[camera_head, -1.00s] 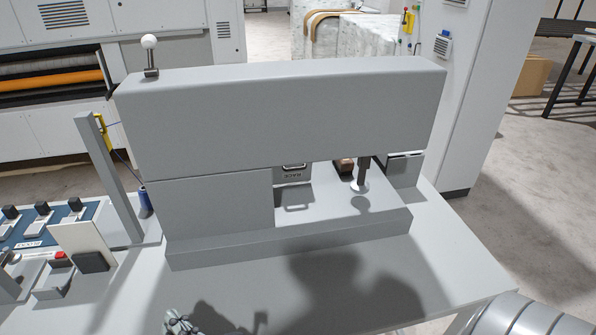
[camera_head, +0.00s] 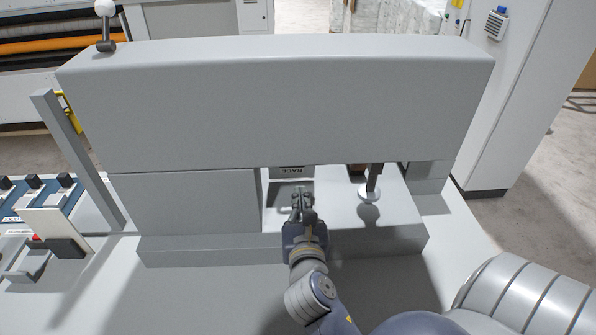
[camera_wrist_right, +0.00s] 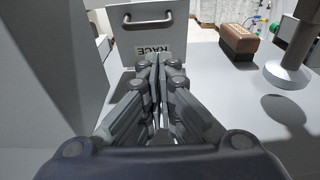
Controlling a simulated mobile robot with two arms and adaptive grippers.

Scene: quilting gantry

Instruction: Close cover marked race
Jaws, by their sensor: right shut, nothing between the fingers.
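The cover marked RACE (camera_head: 291,172) shows partly under the arm of the grey machine (camera_head: 270,110) in the head view; its upper part is hidden there. My right gripper (camera_head: 303,199) is shut and empty, low over the machine's bed in front of the cover. In the wrist view its fingertips (camera_wrist_right: 159,62) overlap the cover's lower edge; I cannot tell if they touch. My left gripper is not in view.
A presser foot on a post (camera_head: 370,190) stands right of my gripper. A brown block (camera_wrist_right: 239,42) lies behind it. The machine's wall closes off the left side. A panel with switches (camera_head: 45,195) is at far left. The bed right of my gripper is partly clear.

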